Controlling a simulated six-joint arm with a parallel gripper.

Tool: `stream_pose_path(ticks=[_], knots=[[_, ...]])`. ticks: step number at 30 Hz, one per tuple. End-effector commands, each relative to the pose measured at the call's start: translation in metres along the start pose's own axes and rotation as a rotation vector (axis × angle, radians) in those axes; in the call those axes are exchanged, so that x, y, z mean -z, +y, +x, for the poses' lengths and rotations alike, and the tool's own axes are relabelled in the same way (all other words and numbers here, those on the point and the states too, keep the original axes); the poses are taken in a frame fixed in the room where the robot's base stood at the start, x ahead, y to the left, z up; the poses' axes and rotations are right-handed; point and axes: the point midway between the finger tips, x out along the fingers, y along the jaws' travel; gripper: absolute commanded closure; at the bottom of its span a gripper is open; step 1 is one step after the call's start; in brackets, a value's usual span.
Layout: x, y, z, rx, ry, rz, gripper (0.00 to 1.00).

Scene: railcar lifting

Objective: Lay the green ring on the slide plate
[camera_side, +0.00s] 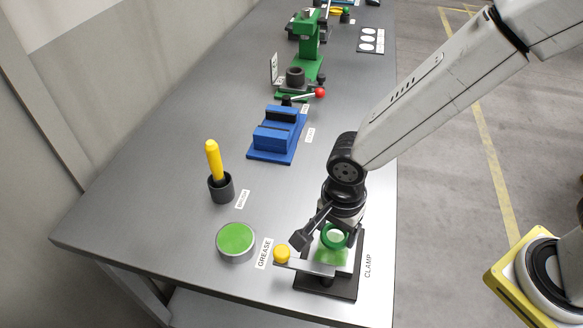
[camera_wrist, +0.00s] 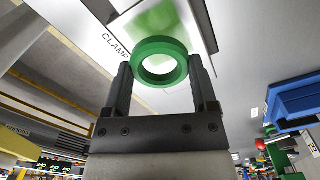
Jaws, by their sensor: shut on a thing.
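The green ring (camera_side: 324,236) is held in my gripper (camera_wrist: 160,65). In the wrist view the ring (camera_wrist: 160,45) sits between the two fingertips, its open hole facing the camera. In the side view the ring is tilted, over a pale plate with a green patch (camera_side: 331,258) on the dark base (camera_side: 345,285) labelled CLAMP. I take this pale plate to be the slide plate. The green patch also shows behind the ring in the wrist view (camera_wrist: 150,22). A gap between ring and plate is hard to judge.
A grease tin (camera_side: 236,241), a yellow-handled brush in a dark cup (camera_side: 220,188) and a blue block fixture (camera_side: 278,137) stand left and behind. Bare table lies left.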

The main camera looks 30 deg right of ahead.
Motion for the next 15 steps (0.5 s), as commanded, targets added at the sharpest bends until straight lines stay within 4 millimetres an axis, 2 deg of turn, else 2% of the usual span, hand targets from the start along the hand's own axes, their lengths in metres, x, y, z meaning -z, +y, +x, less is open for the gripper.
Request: stream_pose_path(ticks=[7, 15], knots=[[0.000, 0.000, 0.005, -0.002, 0.000, 0.000, 0.81], [0.000, 0.000, 0.029, -0.002, 0.001, 0.000, 0.81]])
